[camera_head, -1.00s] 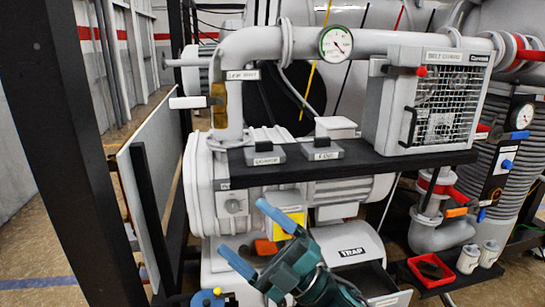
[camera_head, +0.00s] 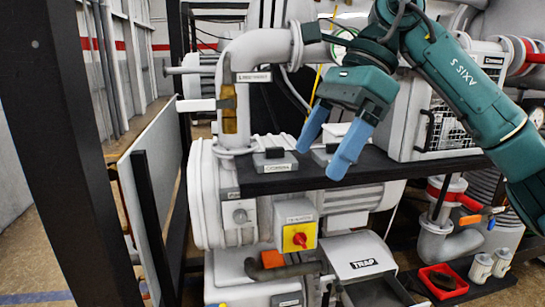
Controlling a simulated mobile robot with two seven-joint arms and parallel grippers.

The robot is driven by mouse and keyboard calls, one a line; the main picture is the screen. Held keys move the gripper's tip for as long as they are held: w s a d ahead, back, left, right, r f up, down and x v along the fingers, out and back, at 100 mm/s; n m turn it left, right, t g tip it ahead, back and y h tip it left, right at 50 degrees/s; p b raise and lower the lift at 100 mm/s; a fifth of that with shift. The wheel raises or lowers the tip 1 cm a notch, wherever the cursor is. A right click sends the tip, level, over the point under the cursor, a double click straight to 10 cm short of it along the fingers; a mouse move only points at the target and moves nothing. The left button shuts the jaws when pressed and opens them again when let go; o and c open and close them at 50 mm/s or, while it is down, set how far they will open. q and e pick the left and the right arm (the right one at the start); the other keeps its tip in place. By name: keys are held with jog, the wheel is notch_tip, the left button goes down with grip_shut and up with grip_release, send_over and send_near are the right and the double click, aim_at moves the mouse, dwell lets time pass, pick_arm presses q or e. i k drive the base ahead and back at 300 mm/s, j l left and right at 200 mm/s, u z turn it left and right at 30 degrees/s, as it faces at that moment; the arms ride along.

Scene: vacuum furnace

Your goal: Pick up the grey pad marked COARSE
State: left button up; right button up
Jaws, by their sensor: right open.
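Two small grey pads with dark tops sit on the black shelf (camera_head: 410,166). The left pad (camera_head: 276,164) carries a white label that seems to start with C; the rest is too blurred to read surely. The other pad (camera_head: 321,156) is to its right, partly hidden by my gripper. My right gripper (camera_head: 322,162) comes in from the upper right, its two blue fingers spread and pointing down and left. It is empty. In the picture, its fingertips overlap the right pad and lie to the right of the left pad. My left gripper is not in view.
A grey pipe (camera_head: 258,48) with a brass-coloured fitting (camera_head: 230,110) rises left of the pads. A caged unit (camera_head: 450,125) stands on the shelf at right. Below are a yellow panel with a red knob (camera_head: 299,238), a TRAP box (camera_head: 360,256) and a red tray (camera_head: 442,280).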

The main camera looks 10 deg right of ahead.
aim_at(275, 159)
jog(key=i, duration=0.85)
